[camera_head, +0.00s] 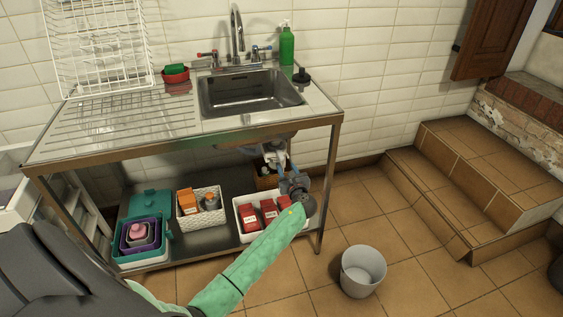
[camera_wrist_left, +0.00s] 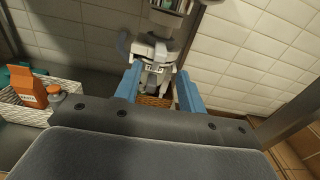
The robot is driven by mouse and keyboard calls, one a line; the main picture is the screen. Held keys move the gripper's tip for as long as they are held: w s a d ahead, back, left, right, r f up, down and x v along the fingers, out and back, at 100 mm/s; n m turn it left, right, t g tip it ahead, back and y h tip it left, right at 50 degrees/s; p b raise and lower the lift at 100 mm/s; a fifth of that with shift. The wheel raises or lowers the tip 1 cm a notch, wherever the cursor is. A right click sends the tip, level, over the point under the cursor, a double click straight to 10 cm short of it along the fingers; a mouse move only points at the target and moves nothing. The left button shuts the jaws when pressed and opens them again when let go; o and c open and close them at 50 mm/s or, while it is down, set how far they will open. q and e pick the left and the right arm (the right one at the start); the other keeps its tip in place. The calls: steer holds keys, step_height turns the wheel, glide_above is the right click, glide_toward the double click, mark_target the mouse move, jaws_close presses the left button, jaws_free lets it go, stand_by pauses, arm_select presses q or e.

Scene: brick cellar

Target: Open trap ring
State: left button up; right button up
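The sink's drain trap (camera_head: 275,156) is a pale grey and white fitting hanging below the basin. It also shows in the left wrist view (camera_wrist_left: 153,50), with a wider grey ring-like part (camera_wrist_left: 152,76) low on it. My left gripper (camera_head: 284,171) reaches under the sink from the front. In the left wrist view its two blue fingers (camera_wrist_left: 158,84) are apart, one on each side of the lower trap. I cannot tell whether they touch it. The right gripper is not in view.
The steel sink table (camera_head: 120,150) stands over a lower shelf. On it are a white bin of red boxes (camera_head: 247,235), a white basket (camera_head: 202,219) and a teal crate (camera_head: 120,262). A wicker basket (camera_head: 265,181) sits behind. A grey bucket (camera_head: 362,274) stands on the floor.

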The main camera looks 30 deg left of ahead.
mark_target(283, 159)
arm_select(q)
steer(key=shift+w+a+r, duration=0.1)
steer(key=shift+w+a, duration=0.15)
steer(key=shift+w, duration=0.15)
steer(key=shift+x, duration=3.6)
jaws_close()
